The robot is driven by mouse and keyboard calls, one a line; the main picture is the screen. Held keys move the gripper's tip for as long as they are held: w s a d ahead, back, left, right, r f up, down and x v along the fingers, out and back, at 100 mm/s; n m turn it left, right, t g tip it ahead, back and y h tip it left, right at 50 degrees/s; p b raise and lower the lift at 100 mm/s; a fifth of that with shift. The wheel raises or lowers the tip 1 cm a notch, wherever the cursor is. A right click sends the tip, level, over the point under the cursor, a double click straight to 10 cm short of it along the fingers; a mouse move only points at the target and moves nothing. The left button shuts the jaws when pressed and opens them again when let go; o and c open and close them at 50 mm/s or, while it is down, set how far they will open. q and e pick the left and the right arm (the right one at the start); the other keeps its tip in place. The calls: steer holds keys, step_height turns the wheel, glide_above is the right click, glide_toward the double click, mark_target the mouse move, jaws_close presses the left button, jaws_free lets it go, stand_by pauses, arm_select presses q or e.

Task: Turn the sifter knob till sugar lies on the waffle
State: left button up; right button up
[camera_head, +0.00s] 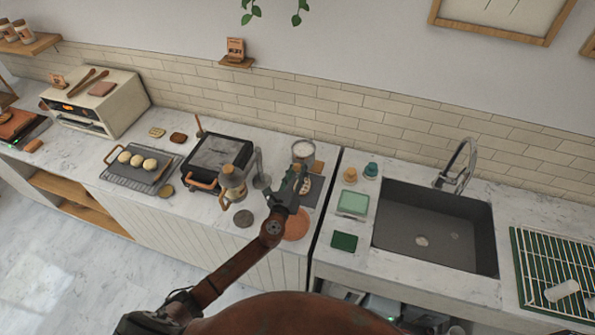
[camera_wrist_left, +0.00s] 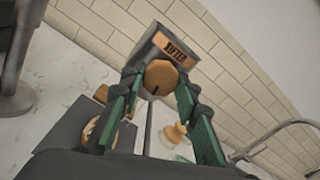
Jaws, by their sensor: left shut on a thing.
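The sifter (camera_wrist_left: 165,48) is a grey metal container with an orange label reading SIFTER, and it shows in the head view (camera_head: 304,149) with white stuff in its open top. Its round wooden knob (camera_wrist_left: 160,77) has a dark mark pointing down and slightly left. My left gripper (camera_wrist_left: 157,88) has its green fingers on both sides of the knob and is shut on it; it shows in the head view too (camera_head: 298,172). The waffle (camera_wrist_left: 92,131) lies below on a dark board (camera_wrist_left: 60,150), partly hidden by a finger. I cannot tell whether sugar lies on it. My right gripper is not in view.
A black-framed griddle (camera_head: 214,160) and a glass press pot (camera_head: 232,182) stand left of the sifter. A sink (camera_head: 430,235) with a tap (camera_head: 460,165) is to the right, past a gap between counters. A tiled wall is close behind.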

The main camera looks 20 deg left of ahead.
arm_select(q)
steer(key=shift+f, duration=0.1)
stand_by(0.3)
steer(key=o, duration=1.2)
steer(key=shift+c, duration=0.2)
steer(key=shift+s, duration=0.15)
steer(key=s, duration=1.1)
steer(key=shift+s+a, duration=0.2)
steer(key=shift+s, duration=0.2)
